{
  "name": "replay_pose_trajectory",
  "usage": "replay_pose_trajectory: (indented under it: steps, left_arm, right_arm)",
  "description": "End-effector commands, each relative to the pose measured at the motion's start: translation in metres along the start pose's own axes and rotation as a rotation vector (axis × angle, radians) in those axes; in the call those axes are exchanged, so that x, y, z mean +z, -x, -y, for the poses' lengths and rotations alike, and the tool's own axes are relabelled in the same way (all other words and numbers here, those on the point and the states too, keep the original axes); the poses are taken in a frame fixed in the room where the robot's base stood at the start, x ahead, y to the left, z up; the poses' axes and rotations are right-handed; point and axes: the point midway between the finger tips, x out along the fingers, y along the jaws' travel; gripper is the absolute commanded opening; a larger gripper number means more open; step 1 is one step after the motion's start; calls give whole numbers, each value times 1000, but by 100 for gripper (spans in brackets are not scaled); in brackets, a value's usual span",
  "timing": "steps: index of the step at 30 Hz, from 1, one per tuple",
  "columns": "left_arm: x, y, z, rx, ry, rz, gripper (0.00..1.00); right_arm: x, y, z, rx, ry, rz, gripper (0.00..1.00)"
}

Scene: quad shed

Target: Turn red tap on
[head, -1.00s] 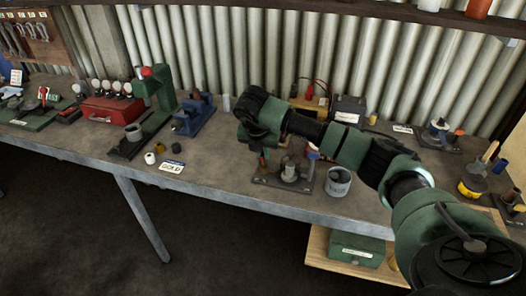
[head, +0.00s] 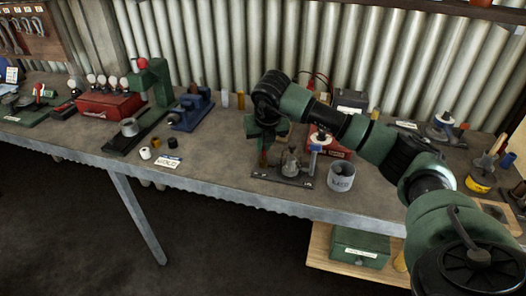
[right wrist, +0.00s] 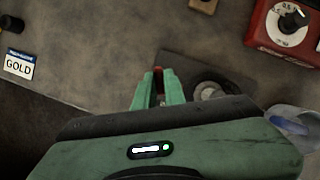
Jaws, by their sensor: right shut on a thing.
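The red tap (right wrist: 158,71) shows as a small red piece between my right fingertips in the right wrist view. My right gripper (right wrist: 158,84) is shut on it. In the head view, my right gripper (head: 264,148) points down at the left end of a dark base plate (head: 285,178), and most of the tap is hidden by the fingers. A metal fitting (head: 291,162) stands mid-plate, with a blue-topped post (head: 315,150) at its right. How far the tap is turned cannot be told. My left gripper is not in view.
A grey metal cup (head: 341,178) stands just right of the plate. A red box with a dial (right wrist: 288,24) is behind it. A GOLD card (head: 167,162) and small cylinders lie to the left. Bare bench (head: 215,160) lies between the card and the plate.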

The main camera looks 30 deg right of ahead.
Motion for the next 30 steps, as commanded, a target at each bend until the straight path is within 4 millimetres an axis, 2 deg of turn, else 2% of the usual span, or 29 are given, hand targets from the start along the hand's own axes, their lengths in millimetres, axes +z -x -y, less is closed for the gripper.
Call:
replay_pose_trajectory:
  steps: [1, 3, 12, 30]
  left_arm:
    - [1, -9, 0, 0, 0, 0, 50]
    - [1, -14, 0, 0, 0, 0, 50]
    - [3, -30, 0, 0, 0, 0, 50]
    - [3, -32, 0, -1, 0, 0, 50]
  right_arm:
    - [-1, -4, 1, 17, 39, 4, 0]
    - [-1, -3, 2, 42, 100, 3, 0]
    - [1, -2, 3, 152, 363, 3, 0]
    - [4, 0, 5, 353, 848, 1, 0]
